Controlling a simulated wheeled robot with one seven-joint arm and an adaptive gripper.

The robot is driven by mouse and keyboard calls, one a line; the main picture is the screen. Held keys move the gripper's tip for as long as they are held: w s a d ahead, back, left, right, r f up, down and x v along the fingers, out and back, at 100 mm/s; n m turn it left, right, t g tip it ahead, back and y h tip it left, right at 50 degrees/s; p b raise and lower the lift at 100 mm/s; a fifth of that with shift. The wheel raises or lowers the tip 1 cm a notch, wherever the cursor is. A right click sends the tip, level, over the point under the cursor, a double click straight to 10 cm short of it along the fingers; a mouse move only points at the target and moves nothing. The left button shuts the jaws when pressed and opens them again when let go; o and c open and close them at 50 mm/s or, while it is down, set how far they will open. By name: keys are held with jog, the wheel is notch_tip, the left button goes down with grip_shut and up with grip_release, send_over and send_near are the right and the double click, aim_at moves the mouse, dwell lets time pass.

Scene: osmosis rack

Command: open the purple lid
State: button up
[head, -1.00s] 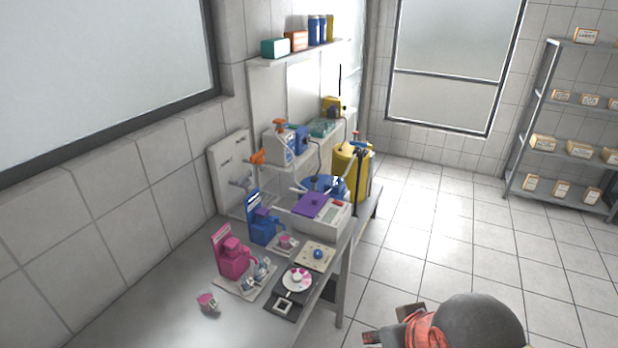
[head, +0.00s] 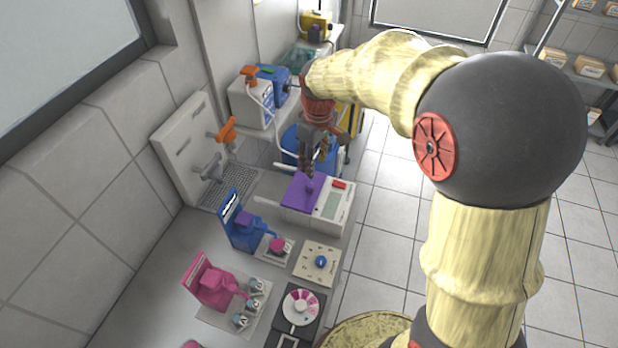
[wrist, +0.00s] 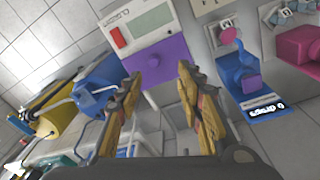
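The purple lid (head: 300,193) is a flat panel with a small purple knob, on the left part of a white device (head: 328,212) with a red button and a grey display. In the wrist view the purple lid (wrist: 160,62) lies flat and looks closed, beyond my fingertips and between them. My gripper (head: 316,165) hangs just above the lid's far side in the head view. In the wrist view my gripper (wrist: 158,80) has its two fingers spread wide with nothing between them. The lid's far edge is partly hidden by my gripper in the head view.
A blue machine (head: 246,230) and a pink machine (head: 213,285) stand nearer on the bench. A sink (head: 225,185) with an orange-handled tap is left of the device. Open floor lies to the right.

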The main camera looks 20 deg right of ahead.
jog(key=n+g, duration=0.1)
send_over(309, 184)
notch_tip(309, 184, down, 6)
jog(key=shift+f+p, duration=0.25)
jog(key=shift+p, duration=0.2)
jog(key=shift+n, duration=0.3)
notch_tip(309, 184, down, 8)
jog(key=shift+f+b, duration=0.2)
jog(key=shift+b, duration=0.25)
jog(key=shift+c, duration=0.4)
grip_shut()
